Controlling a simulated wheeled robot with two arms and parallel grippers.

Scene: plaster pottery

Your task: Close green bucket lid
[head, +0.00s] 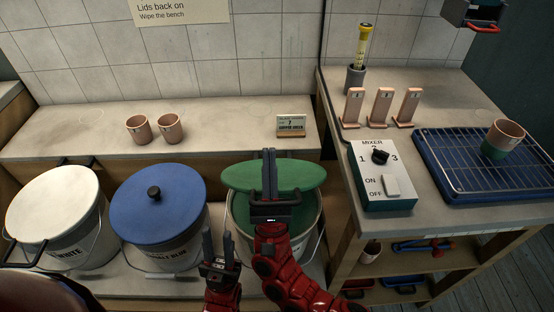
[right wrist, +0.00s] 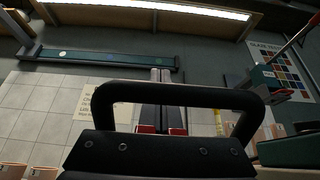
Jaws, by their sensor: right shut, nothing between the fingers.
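The green bucket (head: 313,238) stands at the right end of the row of buckets. Its green lid (head: 305,176) sits raised and tilted above the opening, and green shows inside below it. My right gripper (head: 269,152) is shut and empty, its fingers pointing up in front of the lid's middle and hiding part of it; I cannot tell whether they touch it. The same fingers show in the right wrist view (right wrist: 160,75). My left gripper (head: 217,234) is open and empty, low between the blue bucket and the green bucket.
The blue bucket (head: 170,248) has its blue lid (head: 150,205) on, and the white bucket (head: 85,250) its white lid (head: 50,200). Two cups (head: 139,129) and a small sign (head: 291,125) stand on the ledge behind. A mixer box (head: 375,170) and blue tray (head: 450,185) are on the right bench.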

